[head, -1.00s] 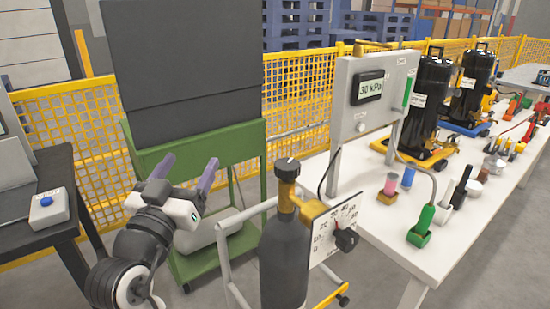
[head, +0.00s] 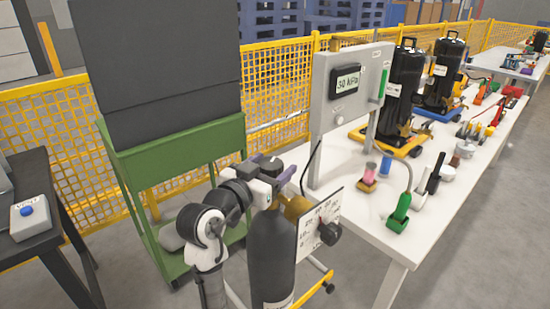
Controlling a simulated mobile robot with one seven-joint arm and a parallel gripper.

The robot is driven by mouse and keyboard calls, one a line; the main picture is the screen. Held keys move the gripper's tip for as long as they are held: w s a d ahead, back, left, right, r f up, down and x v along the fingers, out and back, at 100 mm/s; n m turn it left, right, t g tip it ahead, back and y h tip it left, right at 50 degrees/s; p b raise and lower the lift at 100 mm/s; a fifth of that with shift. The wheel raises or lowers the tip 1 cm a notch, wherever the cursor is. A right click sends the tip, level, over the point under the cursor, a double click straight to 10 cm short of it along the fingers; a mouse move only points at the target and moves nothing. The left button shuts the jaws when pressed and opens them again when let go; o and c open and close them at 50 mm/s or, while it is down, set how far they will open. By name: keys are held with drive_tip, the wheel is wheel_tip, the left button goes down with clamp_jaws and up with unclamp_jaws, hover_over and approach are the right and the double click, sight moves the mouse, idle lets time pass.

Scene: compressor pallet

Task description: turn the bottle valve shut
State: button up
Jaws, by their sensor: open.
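The dark gas bottle (head: 270,255) stands upright in its wheeled frame in the lower middle of the head view. Its black valve knob (head: 271,167) is at the top, mostly hidden by my gripper. My gripper (head: 273,168) is at the bottle top with its purple fingers apart, one on the far side and one to the right of the knob. I cannot tell whether they touch it.
A white bench (head: 385,240) at right holds a panel (head: 322,105) reading 30 kPa, black compressors (head: 402,90) and small tools. A green cart (head: 175,150) with a dark panel stands behind left. A dark table (head: 60,210) with a blue-button box is at far left.

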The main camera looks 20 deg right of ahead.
drive_tip(key=shift+x, duration=0.95)
drive_tip(key=c, duration=1)
